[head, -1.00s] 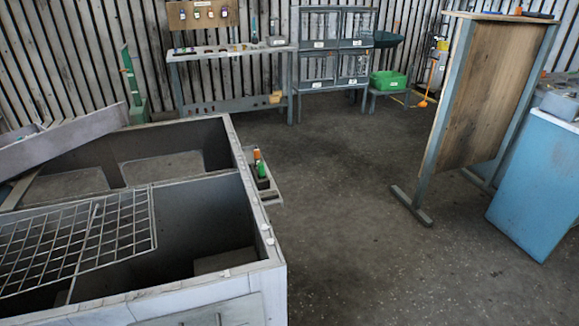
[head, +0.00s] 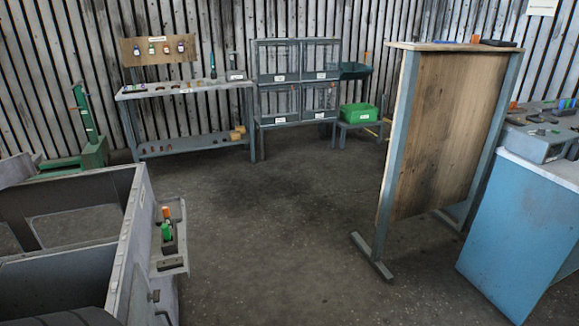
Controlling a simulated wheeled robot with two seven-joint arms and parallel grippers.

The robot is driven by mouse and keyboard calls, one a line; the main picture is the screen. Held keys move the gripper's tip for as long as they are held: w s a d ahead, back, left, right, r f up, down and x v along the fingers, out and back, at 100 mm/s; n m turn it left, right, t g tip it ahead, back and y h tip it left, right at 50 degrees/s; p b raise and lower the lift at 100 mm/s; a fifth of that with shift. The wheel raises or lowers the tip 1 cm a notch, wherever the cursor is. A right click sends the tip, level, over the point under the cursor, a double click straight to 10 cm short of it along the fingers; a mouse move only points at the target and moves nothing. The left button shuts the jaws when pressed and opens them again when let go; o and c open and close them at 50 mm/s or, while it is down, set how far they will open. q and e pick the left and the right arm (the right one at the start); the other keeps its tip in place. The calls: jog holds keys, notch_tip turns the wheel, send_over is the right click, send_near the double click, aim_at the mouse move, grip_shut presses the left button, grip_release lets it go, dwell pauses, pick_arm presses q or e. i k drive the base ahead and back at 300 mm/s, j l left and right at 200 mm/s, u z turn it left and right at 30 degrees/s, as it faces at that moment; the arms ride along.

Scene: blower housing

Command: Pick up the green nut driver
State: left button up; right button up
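A small green-handled tool (head: 166,231), which looks like the green nut driver, stands upright in a dark holder on a small side shelf (head: 172,266). The shelf is fixed to the right outer wall of the large grey housing (head: 128,235). An orange-handled tool (head: 166,212) stands close behind the green one. Their lower ends are hidden in the holder, and they are too small to tell the tip types. Neither of my grippers shows in the head view.
A workbench (head: 185,88) and a wire-door cabinet (head: 297,85) stand at the back wall, beside a green bin (head: 358,116) on a stand. A wooden panel (head: 440,135) on feet and a blue cabinet (head: 525,230) stand at right. The middle floor is open.

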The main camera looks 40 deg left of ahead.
aim_at(165, 227)
jog(key=i+u, duration=0.35)
jog(key=i, duration=0.2)
jog(key=i+l+u, duration=0.25)
jog(key=i+u, duration=0.8)
jog(key=u, duration=0.2)
jog(key=i+l+u, duration=0.25)
jog(key=u, duration=0.15)
jog(key=i+l+u, duration=0.5)
jog(key=l+u, duration=0.15)
jog(key=u, duration=0.15)
jog(key=i+l+u, duration=0.25)
jog(key=l+u, duration=0.2)
jog(key=l, duration=0.15)
jog(key=i+l+u, duration=0.1)
jog(key=l+u, duration=0.15)
jog(key=l, duration=0.15)
jog(key=i+l+u, duration=0.2)
jog(key=l, duration=0.15)
jog(key=k, duration=0.1)
